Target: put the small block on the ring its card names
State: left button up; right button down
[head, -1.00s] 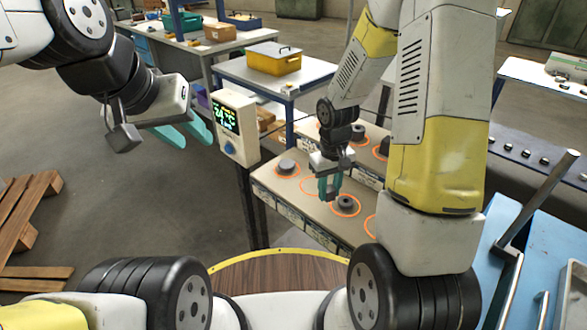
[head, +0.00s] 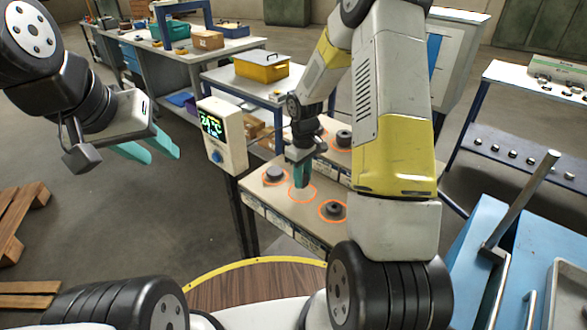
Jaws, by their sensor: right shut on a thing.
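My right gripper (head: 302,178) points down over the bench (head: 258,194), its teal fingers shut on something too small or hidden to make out. The fingertips are at or just above an empty orange ring (head: 303,199); I cannot tell if they touch down. To its left a grey round block (head: 274,174) sits in another ring. To its right a dark round block (head: 333,210) sits in a ring. Another dark block (head: 343,138) stands farther back. Cards along the bench front (head: 281,226) are unreadable. My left gripper (head: 150,147) is open and empty, off to the left.
A display box (head: 222,136) on a post stands left of the bench, close to the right gripper. A yellow box (head: 262,67) is on a table behind. Blue bins (head: 540,235) are at right, and a wooden pallet (head: 22,215) lies at left.

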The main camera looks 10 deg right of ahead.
jog(key=shift+w, duration=0.45)
jog(key=shift+s+f, duration=0.1)
jog(key=shift+f, duration=1.65)
jog(key=shift+f, duration=0.15)
jog(key=c, duration=1.1)
grip_release()
